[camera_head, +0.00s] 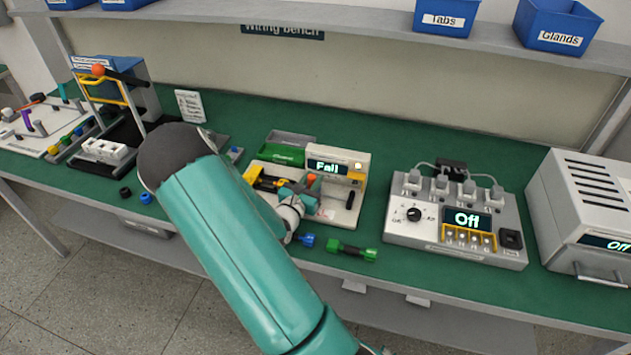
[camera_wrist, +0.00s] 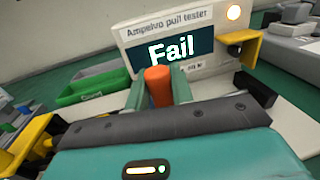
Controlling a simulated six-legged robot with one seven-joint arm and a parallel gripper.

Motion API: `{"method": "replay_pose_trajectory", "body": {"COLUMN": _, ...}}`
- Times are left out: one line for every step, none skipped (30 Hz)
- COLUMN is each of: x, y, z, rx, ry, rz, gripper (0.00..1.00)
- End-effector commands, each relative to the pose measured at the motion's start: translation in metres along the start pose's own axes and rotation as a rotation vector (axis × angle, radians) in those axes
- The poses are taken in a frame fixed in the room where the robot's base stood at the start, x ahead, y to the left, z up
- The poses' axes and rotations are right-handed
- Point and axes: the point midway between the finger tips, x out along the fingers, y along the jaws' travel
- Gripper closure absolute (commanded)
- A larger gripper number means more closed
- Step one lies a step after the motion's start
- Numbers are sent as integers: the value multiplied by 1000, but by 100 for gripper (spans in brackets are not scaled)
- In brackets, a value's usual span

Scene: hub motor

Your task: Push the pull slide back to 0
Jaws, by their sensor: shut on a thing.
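The pull tester (camera_head: 343,163) stands on the green bench, with "Fail" on its display. In the wrist view its panel (camera_wrist: 135,50) reads "Ampelvo pull tester", with a lit lamp at top right. An orange upright knob (camera_wrist: 158,87), which looks like the pull slide's handle, stands in front of the display. It shows small in the head view (camera_head: 311,179). My gripper (camera_wrist: 157,92) is shut on the knob, a teal finger on each side. My gripper also shows in the head view (camera_head: 308,188). The slide's track and scale are largely hidden by my gripper.
A yellow part (camera_head: 252,175) sits at the tester's left end, and a yellow bracket (camera_wrist: 240,40) at its right. A green tray (camera_head: 290,148) stands behind. Green dumbbell-shaped piece (camera_head: 352,251) lies at the front edge. A grey unit reading "Off" (camera_head: 455,235) stands to the right.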

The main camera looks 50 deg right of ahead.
Motion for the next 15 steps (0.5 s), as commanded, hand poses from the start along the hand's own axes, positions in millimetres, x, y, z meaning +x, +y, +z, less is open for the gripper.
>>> {"method": "replay_pose_trajectory", "body": {"x": -2, "y": 7, "z": -1, "rx": 1, "ry": 3, "rz": 16, "gripper": 75}}
{"method": "replay_pose_trajectory", "body": {"x": -2, "y": 7, "z": -1, "rx": 2, "ry": 3, "rz": 16, "gripper": 69}}
{"method": "replay_pose_trajectory", "body": {"x": -2, "y": 7, "z": -1, "rx": 2, "ry": 3, "rz": 16, "gripper": 61}}
{"method": "replay_pose_trajectory", "body": {"x": -2, "y": 7, "z": -1, "rx": 2, "ry": 3, "rz": 16, "gripper": 56}}
{"method": "replay_pose_trajectory", "body": {"x": -2, "y": 7, "z": -1, "rx": 2, "ry": 2, "rz": 15, "gripper": 56}}
{"method": "replay_pose_trajectory", "body": {"x": -2, "y": 6, "z": -1, "rx": 2, "ry": 2, "rz": 14, "gripper": 56}}
{"method": "replay_pose_trajectory", "body": {"x": -2, "y": 6, "z": -1, "rx": 2, "ry": 2, "rz": 13, "gripper": 56}}
{"method": "replay_pose_trajectory", "body": {"x": -2, "y": 6, "z": -1, "rx": 2, "ry": 2, "rz": 13, "gripper": 56}}
{"method": "replay_pose_trajectory", "body": {"x": -2, "y": 5, "z": -1, "rx": 1, "ry": 2, "rz": 12, "gripper": 56}}
{"method": "replay_pose_trajectory", "body": {"x": -2, "y": 5, "z": -1, "rx": 1, "ry": 2, "rz": 12, "gripper": 56}}
{"method": "replay_pose_trajectory", "body": {"x": -2, "y": 5, "z": 0, "rx": 1, "ry": 2, "rz": 11, "gripper": 56}}
{"method": "replay_pose_trajectory", "body": {"x": -2, "y": 5, "z": 0, "rx": 2, "ry": 2, "rz": 11, "gripper": 56}}
{"method": "replay_pose_trajectory", "body": {"x": -2, "y": 4, "z": 0, "rx": 1, "ry": 2, "rz": 11, "gripper": 56}}
{"method": "replay_pose_trajectory", "body": {"x": -3, "y": 4, "z": 0, "rx": 2, "ry": 2, "rz": 10, "gripper": 56}}
{"method": "replay_pose_trajectory", "body": {"x": -6, "y": 4, "z": 0, "rx": 2, "ry": 2, "rz": 10, "gripper": 56}}
